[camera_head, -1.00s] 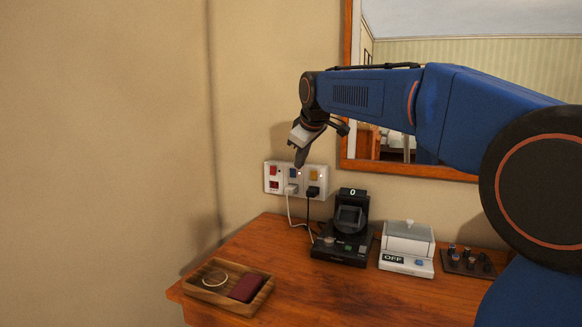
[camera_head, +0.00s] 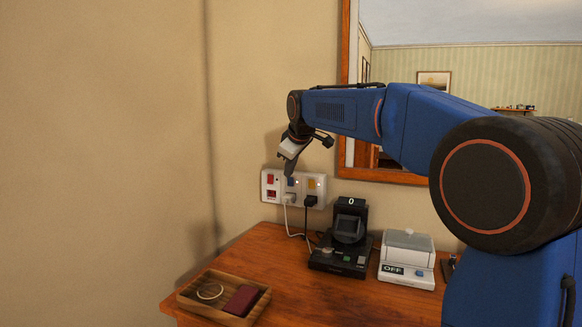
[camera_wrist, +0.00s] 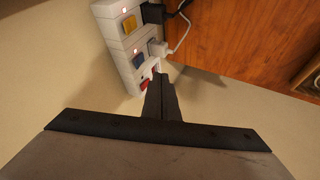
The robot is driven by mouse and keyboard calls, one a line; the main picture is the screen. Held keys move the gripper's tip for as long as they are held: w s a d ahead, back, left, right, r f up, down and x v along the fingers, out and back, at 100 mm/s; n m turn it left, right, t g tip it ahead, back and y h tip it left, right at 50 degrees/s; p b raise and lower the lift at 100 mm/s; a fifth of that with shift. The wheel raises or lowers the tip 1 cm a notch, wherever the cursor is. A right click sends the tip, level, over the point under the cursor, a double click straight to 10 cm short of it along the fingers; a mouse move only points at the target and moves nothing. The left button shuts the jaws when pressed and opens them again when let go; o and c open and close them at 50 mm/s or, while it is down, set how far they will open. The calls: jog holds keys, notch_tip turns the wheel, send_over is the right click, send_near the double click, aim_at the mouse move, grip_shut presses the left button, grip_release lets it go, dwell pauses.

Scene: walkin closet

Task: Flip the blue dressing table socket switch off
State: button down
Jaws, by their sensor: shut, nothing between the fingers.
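A white wall socket panel (camera_head: 264,187) holds red, blue and yellow switches side by side. The blue switch (camera_head: 291,182) is in the middle, partly hidden by my fingertips in the head view. In the wrist view the blue switch (camera_wrist: 138,61) shows between the yellow and red ones, with a small lit light beside it. My gripper (camera_head: 289,174) is shut and empty, its tip pointing down at the blue switch. In the wrist view the fingertips (camera_wrist: 159,80) overlap the red switch end of the panel. I cannot tell whether they touch the panel.
A white plug and a black plug (camera_head: 310,201) sit below the switches, with cords to the dressing table (camera_head: 300,300). A black device (camera_head: 343,250), a white box (camera_head: 406,258) marked OFF and a wooden tray (camera_head: 185,297) stand on it. A framed mirror (camera_head: 345,100) hangs at right.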

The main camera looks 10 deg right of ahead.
aim_at(289, 183)
jog(key=shift+w+d+f, duration=0.35)
jog(key=shift+w+f, duration=0.4)
jog(key=shift+w, duration=0.45)
jog(key=shift+w+d+f, duration=0.35)
jog(key=shift+w+f, duration=0.4)
jog(key=shift+w, duration=0.45)
jog(key=shift+w+d+f, duration=0.35)
jog(key=shift+w+f, duration=0.4)
jog(key=shift+w, duration=0.45)
jog(key=shift+w+d+r, duration=0.1)
jog(key=shift+w+d, duration=0.1)
jog(key=shift+w, duration=0.05)
jog(key=shift+r, duration=0.1)
jog(key=shift+r, duration=0.7)
